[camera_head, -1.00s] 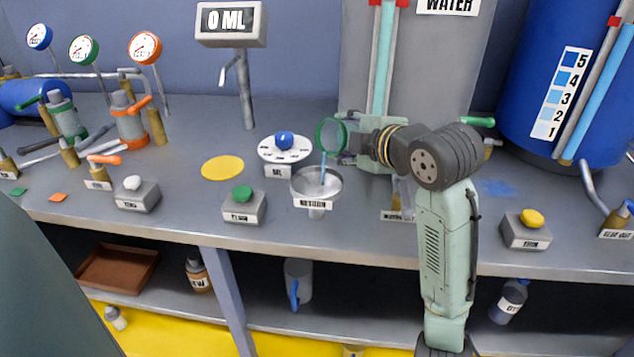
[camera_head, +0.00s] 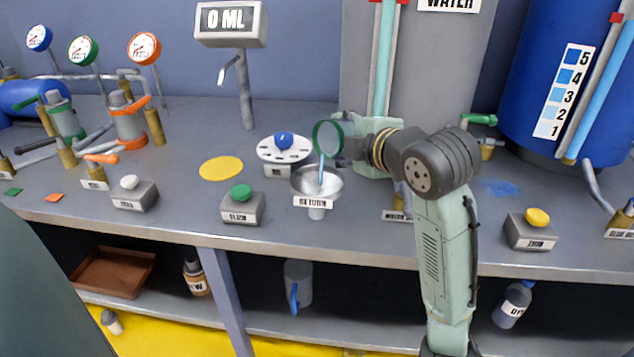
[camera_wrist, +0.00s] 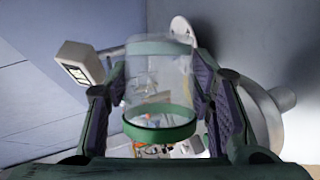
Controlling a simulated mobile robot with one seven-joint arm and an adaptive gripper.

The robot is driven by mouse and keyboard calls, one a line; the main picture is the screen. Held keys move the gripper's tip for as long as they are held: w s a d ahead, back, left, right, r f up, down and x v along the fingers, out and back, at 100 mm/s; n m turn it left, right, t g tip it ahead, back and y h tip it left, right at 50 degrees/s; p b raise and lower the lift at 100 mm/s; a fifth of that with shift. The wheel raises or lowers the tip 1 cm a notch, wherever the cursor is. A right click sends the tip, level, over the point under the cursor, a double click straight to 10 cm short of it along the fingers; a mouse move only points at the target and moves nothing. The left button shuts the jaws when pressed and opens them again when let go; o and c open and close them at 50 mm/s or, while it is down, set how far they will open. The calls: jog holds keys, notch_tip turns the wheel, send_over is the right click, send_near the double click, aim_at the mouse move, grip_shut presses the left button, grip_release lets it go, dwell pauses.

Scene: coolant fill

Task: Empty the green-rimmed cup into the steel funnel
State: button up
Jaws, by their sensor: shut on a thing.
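The clear cup with a green rim (camera_head: 328,139) is tipped on its side above the steel funnel (camera_head: 318,183), its mouth facing left. A thin blue stream (camera_head: 321,172) falls from the rim into the funnel bowl, which carries a label reading RETURN. My gripper (camera_wrist: 160,100) is shut on the cup, with a dark finger pad on each side of its wall. In the wrist view the cup (camera_wrist: 158,85) is see-through, and the funnel (camera_wrist: 268,118) shows at the right. How much liquid is left in the cup cannot be told.
A white dial with a blue knob (camera_head: 284,148) stands just behind and left of the funnel. A green-button box (camera_head: 242,205) is at its left. The display post (camera_head: 232,24) reads 0 ML. A grey tank (camera_head: 410,70) stands behind my arm.

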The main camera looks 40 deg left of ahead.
jog(key=shift+s+f+n+b, duration=0.3)
jog(key=shift+s+b, duration=0.1)
jog(key=shift+b, duration=0.3)
jog(key=shift+s+r+n+t+b, duration=0.2)
jog(key=shift+r+n+t+b, duration=0.3)
jog(key=shift+n+t+b, duration=0.35)
dwell(0.7)
